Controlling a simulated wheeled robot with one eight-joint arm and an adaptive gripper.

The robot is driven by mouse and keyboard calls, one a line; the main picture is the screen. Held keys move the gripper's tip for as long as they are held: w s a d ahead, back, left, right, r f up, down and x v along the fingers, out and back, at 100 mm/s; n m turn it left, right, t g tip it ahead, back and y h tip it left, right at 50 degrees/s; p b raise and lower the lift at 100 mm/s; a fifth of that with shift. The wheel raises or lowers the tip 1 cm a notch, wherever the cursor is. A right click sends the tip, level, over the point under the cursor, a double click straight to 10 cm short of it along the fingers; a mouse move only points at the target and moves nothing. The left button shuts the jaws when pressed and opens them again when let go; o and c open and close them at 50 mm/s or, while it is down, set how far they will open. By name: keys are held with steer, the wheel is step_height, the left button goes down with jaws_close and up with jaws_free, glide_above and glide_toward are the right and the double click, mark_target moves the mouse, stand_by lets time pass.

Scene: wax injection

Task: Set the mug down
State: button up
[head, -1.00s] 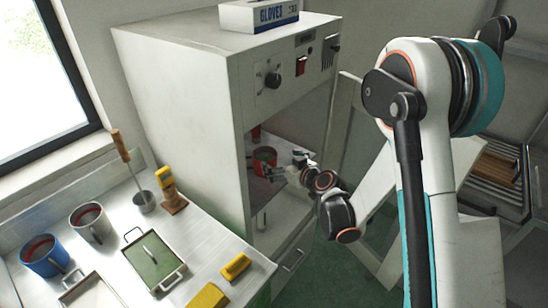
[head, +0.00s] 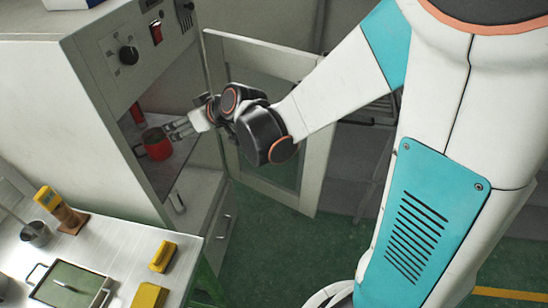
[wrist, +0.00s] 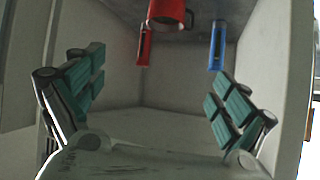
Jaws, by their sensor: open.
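The red mug (head: 157,146) stands upright on the floor of the open cabinet (head: 82,108). Its handle shows on the left side in the head view. My gripper (head: 172,131) is at the cabinet opening, just right of the mug, its fingers pointing towards it. In the wrist view my gripper (wrist: 155,90) has its fingers spread wide with nothing between them. There the red mug (wrist: 168,10) shows at the top edge, partly cut off and beyond the fingers.
Inside the cabinet are a slim red item (wrist: 145,46) and a blue one (wrist: 217,46). The cabinet door (head: 265,120) stands open beside my arm. A worktop (head: 120,245) at lower left holds a tray (head: 68,284) and yellow blocks (head: 162,257).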

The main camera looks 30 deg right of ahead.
steer(key=s+d+r+m+g+h, duration=0.1)
steer(key=s+d, duration=0.3)
steer(key=s, duration=0.4)
steer(key=s+d+r+m+g+h, duration=0.1)
steer(key=s+d, duration=0.3)
steer(key=s, duration=0.5)
steer(key=s+d+r+m+h, duration=0.2)
steer(key=s+d+h, duration=0.1)
steer(key=s, duration=0.6)
steer(key=shift+d+m+g, duration=0.3)
steer(key=shift+d+g, duration=0.1)
steer(key=shift+d, duration=0.15)
